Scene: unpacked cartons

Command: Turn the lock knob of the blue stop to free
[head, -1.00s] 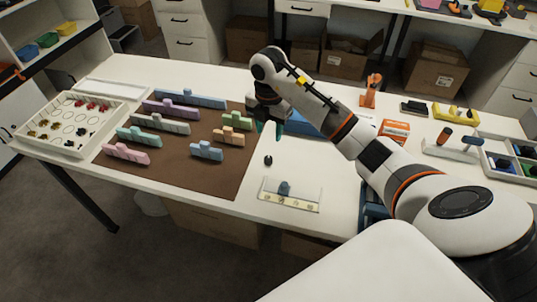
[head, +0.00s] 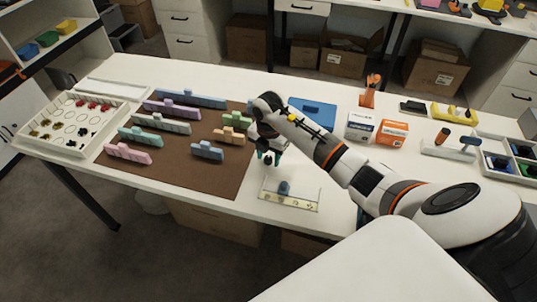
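A small blue stop (head: 284,188) stands on a pale, strip-like fixture (head: 305,205) at the front edge of the table. Its lock knob is too small to make out. My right gripper (head: 268,158) points down just behind and left of the fixture, apart from the blue stop. Other blue stepped pieces lie on the brown mat: a long one (head: 190,97) at the back and a short one (head: 207,150) nearer. My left gripper is not in view.
The brown mat (head: 180,178) holds several coloured stepped pieces left of my gripper. A white tray (head: 72,125) of small parts is at the far left. A blue flat item (head: 312,114), small boxes (head: 392,133) and an orange tool (head: 370,91) stand behind my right arm.

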